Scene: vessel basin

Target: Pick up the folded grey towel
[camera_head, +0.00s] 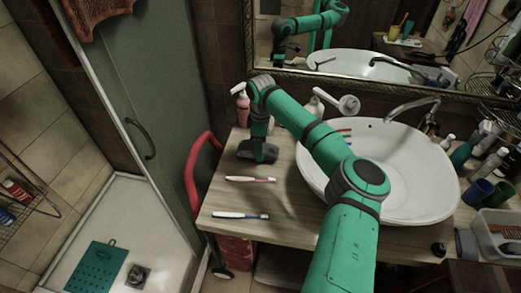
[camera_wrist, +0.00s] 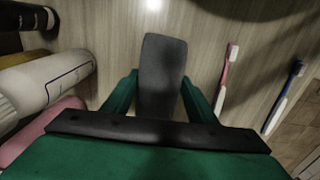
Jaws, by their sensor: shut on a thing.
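The folded grey towel (camera_wrist: 163,55) stands out as a dark grey block between my fingers in the wrist view. In the head view the towel (camera_head: 245,154) is a small grey shape at the left part of the wooden counter, partly covered by my gripper (camera_head: 259,148). My gripper (camera_wrist: 160,92) is shut on the towel, with one green finger at each side of it. The towel's near end is hidden behind the gripper body. I cannot tell whether the towel touches the counter.
Two toothbrushes, a pink one (camera_head: 250,179) and a blue one (camera_head: 240,216), lie on the wooden counter (camera_head: 285,218). A pink bottle (camera_head: 242,110) stands behind the gripper. The white basin (camera_head: 420,185) is to the right, under my arm. A red rail (camera_head: 190,180) runs at the counter's left.

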